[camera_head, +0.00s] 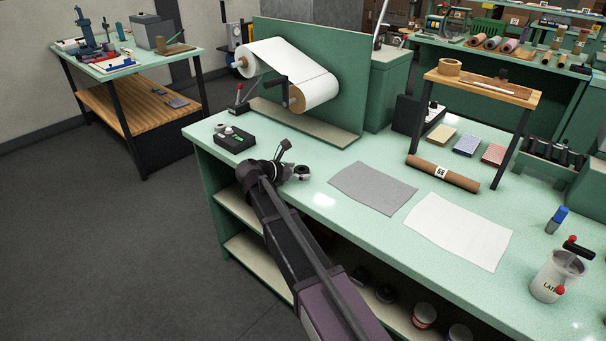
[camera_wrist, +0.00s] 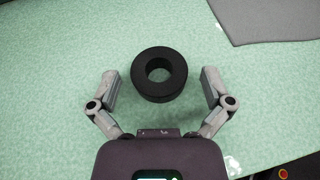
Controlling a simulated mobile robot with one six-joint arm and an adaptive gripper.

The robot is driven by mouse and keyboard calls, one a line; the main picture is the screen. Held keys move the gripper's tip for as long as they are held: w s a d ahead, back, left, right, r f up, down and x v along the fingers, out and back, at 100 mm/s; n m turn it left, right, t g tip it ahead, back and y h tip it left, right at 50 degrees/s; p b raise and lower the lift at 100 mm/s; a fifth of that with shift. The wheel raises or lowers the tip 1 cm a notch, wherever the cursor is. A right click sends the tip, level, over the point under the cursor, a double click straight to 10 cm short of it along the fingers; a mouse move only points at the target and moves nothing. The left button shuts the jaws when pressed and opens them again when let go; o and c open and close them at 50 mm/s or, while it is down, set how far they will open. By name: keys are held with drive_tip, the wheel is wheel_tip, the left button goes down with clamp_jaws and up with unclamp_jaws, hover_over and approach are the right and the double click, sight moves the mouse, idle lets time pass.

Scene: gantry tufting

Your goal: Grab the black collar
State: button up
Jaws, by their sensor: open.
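The black collar (camera_wrist: 176,90) is a thick black ring lying flat on the pale green table (camera_wrist: 60,100). My gripper is open and empty. I cannot tell its exact height above the table.
A roll stand with white sheet (camera_head: 318,92) rises behind. A grey sheet (camera_head: 373,187) and a white sheet (camera_head: 458,231) lie to the right, with a brown roll (camera_head: 442,172) behind them. The table's near edge runs close by.

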idle(0.4)
drive_tip(key=c, duration=1.1)
drive_tip(key=shift+r, duration=0.15)
wheel_tip(320, 180, up, 3)
drive_tip(key=p, duration=0.3)
drive_tip(key=shift+r+p, duration=0.2)
drive_tip(key=shift+p, duration=0.2)
drive_tip(key=s+a+r+p, duration=0.1)
drive_tip(key=s+a, duration=0.2)
drive_tip(key=s, duration=1.2)
drive_tip(key=shift+s+r, duration=0.15)
drive_tip(key=shift+s, duration=0.25)
